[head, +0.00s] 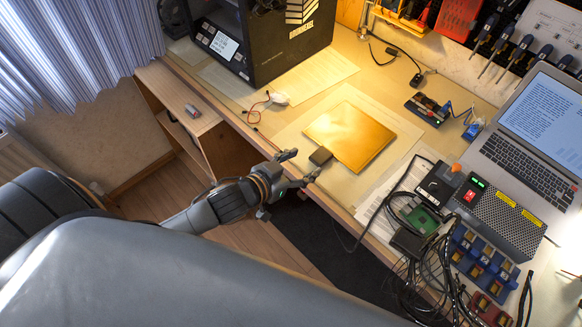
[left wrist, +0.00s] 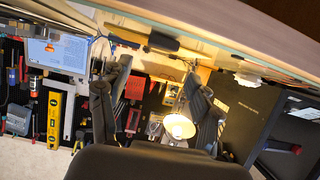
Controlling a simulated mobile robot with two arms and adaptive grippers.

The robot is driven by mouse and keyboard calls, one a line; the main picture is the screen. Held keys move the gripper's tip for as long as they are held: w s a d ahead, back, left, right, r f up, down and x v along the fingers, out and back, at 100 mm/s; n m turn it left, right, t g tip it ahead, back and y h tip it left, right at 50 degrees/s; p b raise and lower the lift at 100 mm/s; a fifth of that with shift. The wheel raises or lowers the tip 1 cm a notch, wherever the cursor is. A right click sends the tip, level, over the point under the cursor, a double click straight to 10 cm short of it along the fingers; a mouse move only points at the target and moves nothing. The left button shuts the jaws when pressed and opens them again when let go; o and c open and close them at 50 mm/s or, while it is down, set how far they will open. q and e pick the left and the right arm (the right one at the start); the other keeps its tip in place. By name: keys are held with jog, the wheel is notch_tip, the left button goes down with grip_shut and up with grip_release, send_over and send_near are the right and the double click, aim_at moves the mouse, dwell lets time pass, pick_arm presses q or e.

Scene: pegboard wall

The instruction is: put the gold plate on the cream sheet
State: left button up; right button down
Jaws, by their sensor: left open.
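The gold plate (head: 352,132) is a flat, shiny square on the worktable. It appears to lie on the cream sheet (head: 343,187), whose pale border shows around it. In the left wrist view both fingers of my left gripper (left wrist: 155,105) stand apart; I cannot clearly make out the plate there. My right gripper is not in view.
A black box-shaped machine (head: 285,40) stands at the back left. A laptop (head: 530,125), a power supply (head: 500,210) and tangled cables (head: 425,275) crowd the right. A white paper (head: 400,180) lies right of the sheet. A low wooden cabinet (head: 190,105) stands left.

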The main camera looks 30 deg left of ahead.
pick_arm(q)
jog(key=shift+v, duration=2.05)
jog(key=s+a+f+n+g+y, duration=0.1)
jog(key=s+a+f+g, duration=0.15)
jog(key=f, duration=0.85)
jog(key=s+a+f+g+y, duration=0.15)
jog(key=s+a+f, duration=0.25)
jog(key=f, duration=0.6)
jog(key=s+a+f+n+g+y, duration=0.1)
jog(key=s+a+f+g+y, duration=0.15)
jog(key=f, duration=0.85)
jog(key=s+d+f+g, duration=0.1)
jog(key=s+f+g, duration=0.1)
jog(key=s+f, duration=0.5)
jog(key=s+d+f+g, duration=0.2)
jog(key=s+f, duration=0.5)
jog(key=s, duration=1)
jog(key=shift+d+f+g, duration=0.3)
jog(key=shift+g, duration=0.25)
